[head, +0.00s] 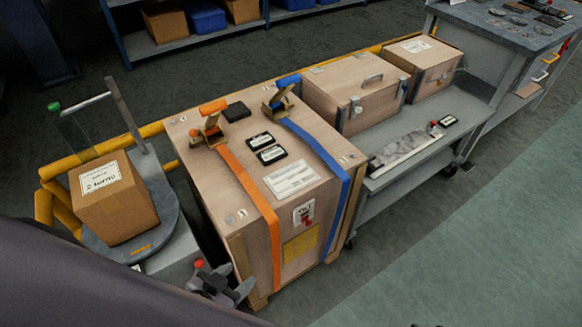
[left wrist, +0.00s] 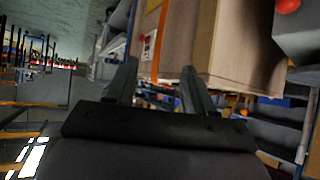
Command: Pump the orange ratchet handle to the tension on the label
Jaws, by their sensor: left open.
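The orange ratchet handle (head: 213,107) stands up from its brass-coloured ratchet (head: 208,133) on top of a large wooden crate (head: 190,165). An orange strap (head: 256,196) runs from it across the lid and down the front. A white label (head: 291,179) lies on the lid, its text too small to read. Two black displays (head: 260,141) (head: 271,155) sit nearby. My left gripper (head: 238,286) is low beside the crate's front left corner, away from the handle. In the left wrist view the gripper (left wrist: 158,80) is open and empty, with the crate beyond. My right gripper is not in view.
A blue ratchet (head: 279,104) with a blue strap (head: 322,157) is on the same lid. A cardboard box (head: 113,197) sits on a round platform at left. Wooden cases (head: 355,92) stand on a grey bench at right. Floor at lower right is clear.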

